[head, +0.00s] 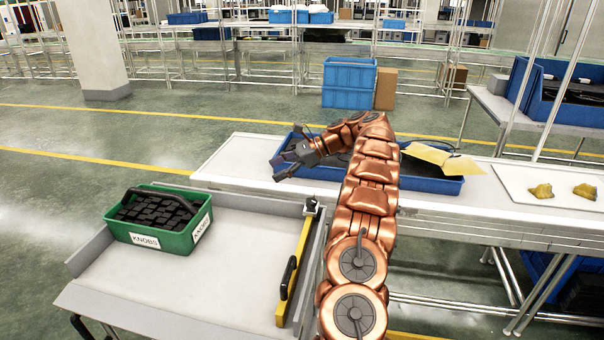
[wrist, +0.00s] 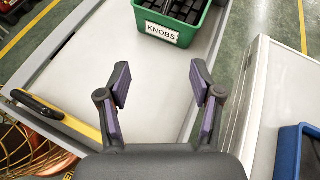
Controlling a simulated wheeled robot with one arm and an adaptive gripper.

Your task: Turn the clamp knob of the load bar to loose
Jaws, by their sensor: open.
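The yellow load bar (head: 302,246) lies along the right side of the cart. A black handle (head: 288,276) stands on it. A small dark fitting on a pale block (head: 311,207) sits at its far end; it may be the clamp knob, but it is too small to read its setting. In the wrist view, part of the bar (wrist: 58,112) shows at the left edge, outside the jaws. My gripper (head: 277,168) is open and empty, above the conveyor table's near edge and beyond the bar's far end. Its spread fingers (wrist: 160,82) show over the cart.
A green bin labelled KNOBS (head: 150,240) holds black parts on the cart (head: 190,285). A blue tray (head: 440,185) lies on the white conveyor table (head: 235,165), partly behind my arm. A white board with two yellowish pieces (head: 541,190) is at right. The cart's middle is clear.

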